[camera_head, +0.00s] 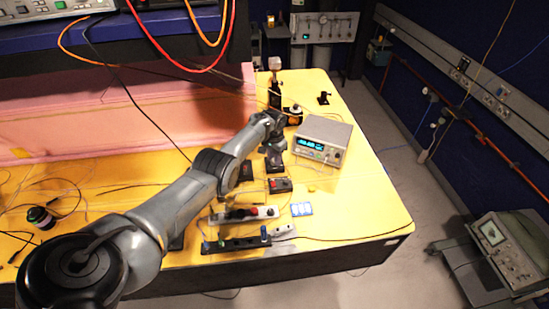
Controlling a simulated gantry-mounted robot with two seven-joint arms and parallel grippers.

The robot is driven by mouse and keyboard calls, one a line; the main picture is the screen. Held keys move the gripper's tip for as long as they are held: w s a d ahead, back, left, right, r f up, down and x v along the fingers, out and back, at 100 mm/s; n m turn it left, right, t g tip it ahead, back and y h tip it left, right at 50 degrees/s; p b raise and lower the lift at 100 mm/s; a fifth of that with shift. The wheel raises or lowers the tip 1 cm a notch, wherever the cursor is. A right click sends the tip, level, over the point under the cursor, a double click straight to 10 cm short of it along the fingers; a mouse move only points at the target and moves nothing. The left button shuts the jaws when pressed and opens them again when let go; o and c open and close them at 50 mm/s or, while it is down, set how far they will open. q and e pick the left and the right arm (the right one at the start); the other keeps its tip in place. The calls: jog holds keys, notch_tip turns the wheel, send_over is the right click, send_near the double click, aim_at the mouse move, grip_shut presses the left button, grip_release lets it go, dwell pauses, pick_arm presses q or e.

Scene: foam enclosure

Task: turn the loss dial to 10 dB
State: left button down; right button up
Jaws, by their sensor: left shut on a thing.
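My left arm reaches in from the lower left across the yellow table. My left gripper (274,153) points down at a small dark device (276,168) left of the meter. It is shut on what appears to be the loss dial there. The fingers and wrist hide the dial, so its scale and setting cannot be read. The grey bench meter (325,132) has a lit blue display, too small to read surely, and small knobs and ports on its front. My right gripper is not in view.
A small dark red-topped box (280,185), a rail with mounts (244,213) and blue-white cards (301,209) lie in front. Thin fibres cross the yellow table (370,200), whose right side is mostly clear. A pink foam wall (120,120) stands behind left.

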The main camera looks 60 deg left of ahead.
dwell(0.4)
pick_arm(q)
jog(key=c, duration=0.8)
grip_release()
jog(key=shift+c, duration=0.2)
notch_tip(320, 180, up, 11)
jog(key=p, duration=0.4)
jog(key=shift+s, duration=0.1)
